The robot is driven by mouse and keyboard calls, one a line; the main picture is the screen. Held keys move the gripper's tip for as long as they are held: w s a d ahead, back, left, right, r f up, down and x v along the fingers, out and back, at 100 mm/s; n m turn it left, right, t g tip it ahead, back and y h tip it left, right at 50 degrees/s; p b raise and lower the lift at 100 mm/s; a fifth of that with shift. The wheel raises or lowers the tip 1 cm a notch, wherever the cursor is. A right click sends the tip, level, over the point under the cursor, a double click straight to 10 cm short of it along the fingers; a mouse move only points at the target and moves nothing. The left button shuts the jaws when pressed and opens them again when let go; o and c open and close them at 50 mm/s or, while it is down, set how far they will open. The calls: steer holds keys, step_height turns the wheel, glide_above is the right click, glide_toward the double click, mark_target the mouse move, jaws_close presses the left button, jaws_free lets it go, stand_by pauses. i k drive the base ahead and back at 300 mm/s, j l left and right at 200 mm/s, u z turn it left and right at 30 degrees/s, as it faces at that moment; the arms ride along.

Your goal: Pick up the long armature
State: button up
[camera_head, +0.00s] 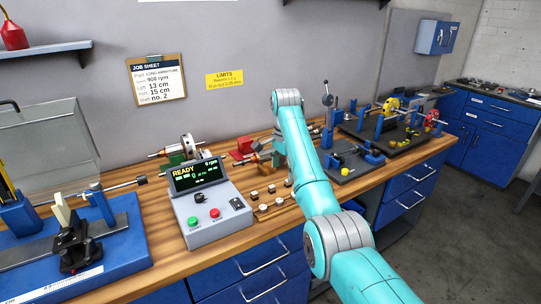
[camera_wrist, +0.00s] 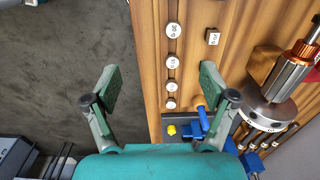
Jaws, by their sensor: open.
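My gripper (camera_wrist: 158,90) is open and empty in the wrist view, its two green fingers wide apart above the bench's front edge. A rotor with a copper-coloured winding (camera_wrist: 291,72), a grey disc and a steel shaft lies to the right of the fingers, apart from them. I cannot tell for sure whether it is the long armature. In the head view another rotor with a grey disc (camera_head: 188,143) and a thin shaft rests behind the control box. In that view my arm hides part of the bench around my gripper.
The control box (camera_head: 207,198) reads READY. Round weights (camera_wrist: 172,63) lie in a row near the bench edge. A blue balancing stand (camera_head: 128,241) is at left. Dark trays with blue fixtures (camera_head: 348,166) stand at right. The job sheet (camera_head: 159,80) names LONG ARMATURE.

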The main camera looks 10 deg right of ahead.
mark_target(264, 156)
steer(key=i+j, duration=0.1)
steer(key=i, duration=0.8)
steer(key=l, duration=0.3)
